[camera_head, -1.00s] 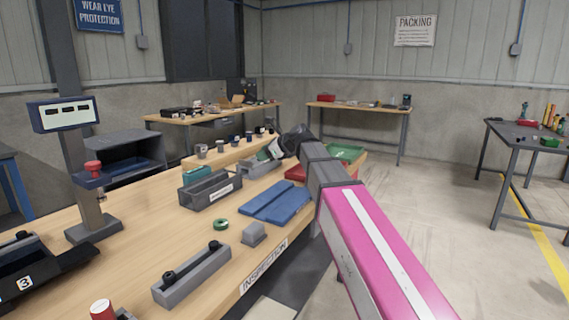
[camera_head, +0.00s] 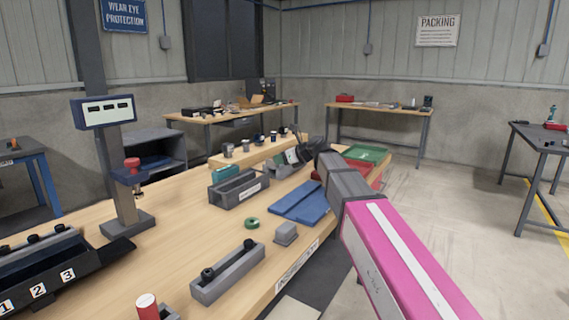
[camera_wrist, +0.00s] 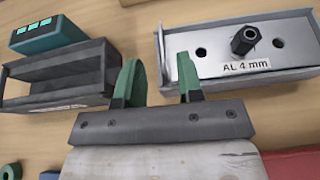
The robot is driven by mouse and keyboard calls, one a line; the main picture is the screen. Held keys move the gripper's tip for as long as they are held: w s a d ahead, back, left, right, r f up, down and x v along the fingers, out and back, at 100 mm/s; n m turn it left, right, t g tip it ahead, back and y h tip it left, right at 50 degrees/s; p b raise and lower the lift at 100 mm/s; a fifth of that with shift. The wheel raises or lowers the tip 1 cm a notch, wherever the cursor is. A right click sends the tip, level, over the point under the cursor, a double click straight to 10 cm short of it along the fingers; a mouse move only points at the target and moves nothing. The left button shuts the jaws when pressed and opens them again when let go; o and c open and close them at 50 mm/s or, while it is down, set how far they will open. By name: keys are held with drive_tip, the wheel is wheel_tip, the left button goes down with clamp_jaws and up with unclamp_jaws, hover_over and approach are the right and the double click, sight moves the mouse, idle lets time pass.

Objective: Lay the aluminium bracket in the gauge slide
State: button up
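In the head view my gripper (camera_head: 298,154) is at the bench's far part, partly hidden by my wrist. No slide is labelled; a grey channel with two black knobs (camera_head: 228,277) and a gauge stand with a display (camera_head: 105,112) stand nearer.
A dark grey slotted box (camera_wrist: 60,85) with a teal block (camera_wrist: 48,34) is left of my gripper. Blue pads (camera_head: 302,203), a green ring (camera_head: 252,223) and a small grey block (camera_head: 286,234) lie on the bench. A numbered black rack (camera_head: 50,270) is at left.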

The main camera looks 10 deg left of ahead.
drive_tip(key=x, duration=0.3)
drive_tip(key=shift+w+a+f, duration=0.2)
drive_tip(key=shift+a, duration=0.05)
clamp_jaws()
drive_tip(key=shift+r, duration=0.1)
